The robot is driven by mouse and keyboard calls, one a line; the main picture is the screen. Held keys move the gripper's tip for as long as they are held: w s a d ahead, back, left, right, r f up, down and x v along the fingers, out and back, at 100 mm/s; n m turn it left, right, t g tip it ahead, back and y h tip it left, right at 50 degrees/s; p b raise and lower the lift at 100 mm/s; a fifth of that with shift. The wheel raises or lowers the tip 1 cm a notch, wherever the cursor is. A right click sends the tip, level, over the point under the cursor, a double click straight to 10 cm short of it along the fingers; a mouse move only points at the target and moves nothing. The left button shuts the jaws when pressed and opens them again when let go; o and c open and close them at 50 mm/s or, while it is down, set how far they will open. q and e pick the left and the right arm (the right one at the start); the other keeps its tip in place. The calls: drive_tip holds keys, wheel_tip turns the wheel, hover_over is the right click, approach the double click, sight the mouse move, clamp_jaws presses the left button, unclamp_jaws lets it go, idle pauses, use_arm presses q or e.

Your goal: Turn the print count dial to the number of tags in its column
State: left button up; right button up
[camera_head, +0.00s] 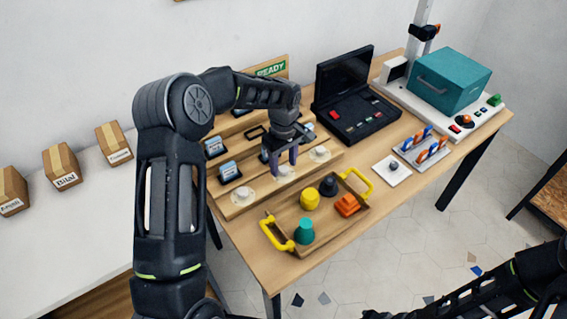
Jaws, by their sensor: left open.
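A stepped wooden rack (234,209) on the table carries three pale round dials on its front step: a left dial (243,195), a middle dial (284,171) and a right dial (320,154). Blue-and-white tags stand on the steps behind, including two at the left (214,147) (229,171) and one at the right (308,130). My left gripper (284,164) points down with its fingers apart at the middle dial; I cannot tell whether they touch it. My left arm hides part of the rack. My right arm shows at the lower right, its fingers not clearly visible.
A wooden tray (283,213) with yellow handles holds coloured knobs in front of the rack. A black open case (355,118), a small white plate with a knob (391,170), a tag stand (424,153) and a teal machine (452,78) stand to the right. Boxes (61,166) stand left.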

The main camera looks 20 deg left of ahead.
use_arm(q)
drive_tip(key=shift+f, duration=0.5)
drive_tip(key=shift+c, duration=0.3)
clamp_jaws()
